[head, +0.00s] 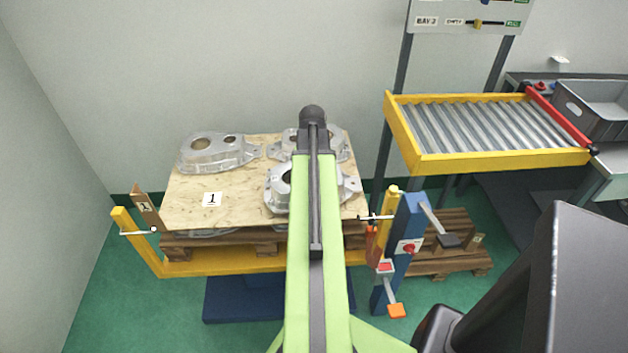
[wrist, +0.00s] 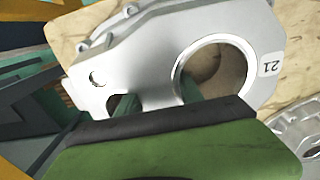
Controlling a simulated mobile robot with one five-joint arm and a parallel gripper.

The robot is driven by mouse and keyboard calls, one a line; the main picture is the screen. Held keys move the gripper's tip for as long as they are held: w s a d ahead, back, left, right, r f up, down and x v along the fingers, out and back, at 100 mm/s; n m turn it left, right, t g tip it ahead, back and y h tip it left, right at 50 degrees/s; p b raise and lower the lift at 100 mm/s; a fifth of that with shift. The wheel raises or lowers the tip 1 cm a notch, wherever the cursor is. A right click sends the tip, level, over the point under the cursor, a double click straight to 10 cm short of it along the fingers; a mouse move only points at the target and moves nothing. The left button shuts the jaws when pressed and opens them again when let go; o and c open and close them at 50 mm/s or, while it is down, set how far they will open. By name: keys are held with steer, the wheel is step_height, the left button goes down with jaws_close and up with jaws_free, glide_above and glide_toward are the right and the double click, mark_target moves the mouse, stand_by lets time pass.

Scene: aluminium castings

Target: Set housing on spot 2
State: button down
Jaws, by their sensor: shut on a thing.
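In the wrist view, my gripper (wrist: 157,98) is shut on a grey cast housing (wrist: 135,60) marked 21. One finger is in its large round bore and the other in a smaller opening, with metal between them. In the head view, my arm hides the gripper and partly covers a housing (head: 278,200) at the front right of a plywood sheet (head: 235,175), which looks like the held one. I cannot tell whether it is lifted clear. A card reading 1 (head: 212,199) lies on the sheet. I cannot make out a spot marked 2.
Other housings lie at the back left (head: 215,152) and back right (head: 337,152) of the sheet. A yellow frame (head: 220,268) runs along the front. A blue post (head: 405,240) with a red switch stands at the right. Beyond are a roller conveyor (head: 490,130) and a grey crate (head: 595,110).

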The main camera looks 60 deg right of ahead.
steer(key=shift+f+b, duration=0.55)
steer(key=shift+f, duration=0.55)
steer(key=c, duration=0.8)
jaws_free()
steer(key=shift+o, duration=0.2)
steer(key=shift+r, duration=0.15)
step_height(320, 180, up, 12)
steer(key=p, duration=1.2)
steer(key=shift+r+p, duration=0.2)
steer(key=shift+p, duration=0.15)
steer(key=shift+f, duration=0.15)
